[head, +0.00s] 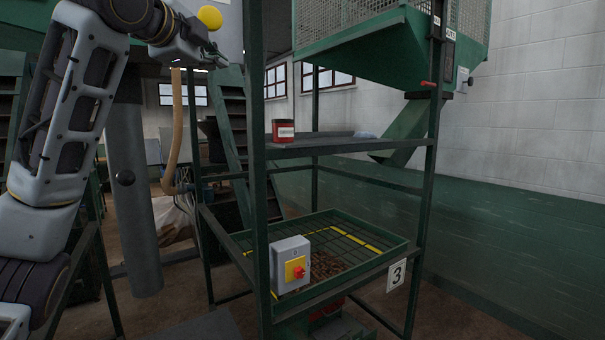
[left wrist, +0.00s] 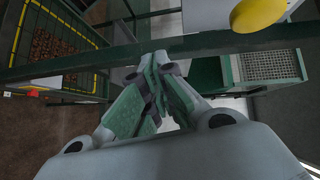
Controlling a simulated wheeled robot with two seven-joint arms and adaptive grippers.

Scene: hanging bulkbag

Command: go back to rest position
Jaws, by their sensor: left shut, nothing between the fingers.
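My left arm rises along the left side of the head view. My left gripper (head: 222,60) is high up, near a yellow ball-shaped knob (head: 210,17) and in front of the upper part of the green frame. In the left wrist view the two fingers (left wrist: 160,85) are together with nothing between them. The yellow knob (left wrist: 257,14) shows there at the top right, apart from the fingers. A dark green bar (left wrist: 225,44) runs across just beyond the fingertips; I cannot tell whether they touch it. My right gripper is not in view.
A green frame post (head: 258,170) stands close in front. Its shelf (head: 345,145) holds a red and black tin (head: 283,130). Below is a green grid tray (head: 405,243) with brown pieces and a grey switch box (head: 289,262) with a red knob.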

